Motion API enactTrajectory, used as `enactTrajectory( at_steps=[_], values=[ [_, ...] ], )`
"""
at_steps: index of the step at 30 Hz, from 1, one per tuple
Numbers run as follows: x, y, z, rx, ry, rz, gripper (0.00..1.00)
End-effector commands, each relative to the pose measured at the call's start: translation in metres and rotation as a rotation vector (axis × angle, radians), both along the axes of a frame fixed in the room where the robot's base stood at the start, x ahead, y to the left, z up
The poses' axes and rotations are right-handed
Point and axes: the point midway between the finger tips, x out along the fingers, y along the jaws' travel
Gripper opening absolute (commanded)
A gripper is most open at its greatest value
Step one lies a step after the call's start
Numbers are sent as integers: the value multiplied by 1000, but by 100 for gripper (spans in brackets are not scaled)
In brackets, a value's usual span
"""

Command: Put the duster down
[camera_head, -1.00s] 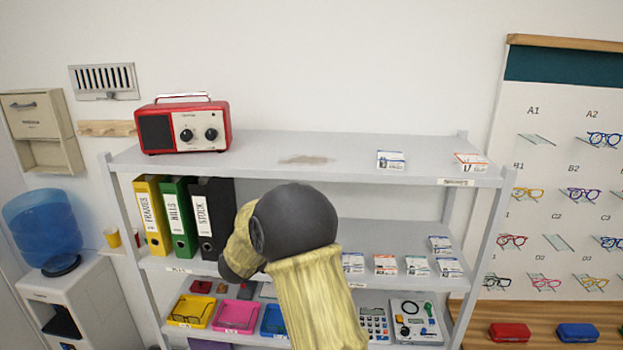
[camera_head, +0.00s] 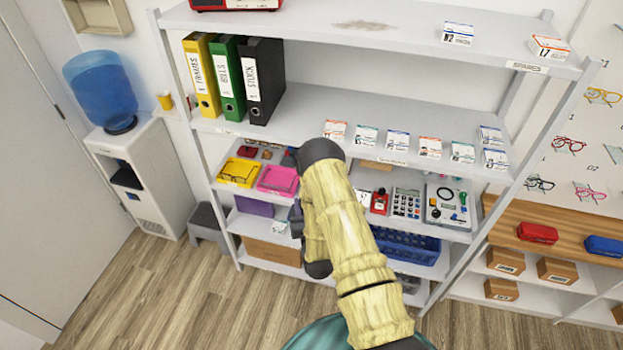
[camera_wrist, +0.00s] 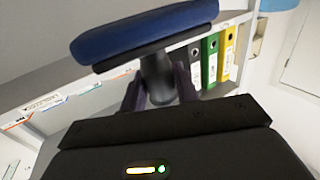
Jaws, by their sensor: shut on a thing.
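The duster (camera_wrist: 145,32) shows in the wrist view as a wide blue pad with a dark rim and a short dark grip below it. My gripper (camera_wrist: 158,90) is shut on that grip, one dark finger on each side. The shelving unit's edge and binders show behind the duster. In the head view my arm stands in front of the shelving unit (camera_head: 330,108), and I cannot make out the duster there. A brownish dusty patch (camera_head: 360,26) lies on the top shelf.
Binders (camera_head: 222,80) stand at the left of the middle shelf, small cards (camera_head: 397,141) along its front right. The middle shelf between them looks clear. Yellow (camera_head: 238,173) and pink (camera_head: 277,180) trays and a calculator (camera_head: 407,203) occupy the shelf below. A water cooler (camera_head: 145,165) stands left.

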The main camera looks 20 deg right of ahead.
Motion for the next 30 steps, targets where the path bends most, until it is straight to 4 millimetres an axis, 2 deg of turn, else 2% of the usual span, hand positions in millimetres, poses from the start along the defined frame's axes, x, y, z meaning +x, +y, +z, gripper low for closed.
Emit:
enactTrajectory(
  at_steps=[1,6,14,27,30],
  values=[
    [-5,2,-16,2,3,21,7],
    [-15,9,-53,4,-1,72,8],
    [-10,11,-92,0,-4,81,8],
    [-6,11,-173,-3,-2,85,8],
    [-5,11,-184,-2,-3,86,8]
  ],
)
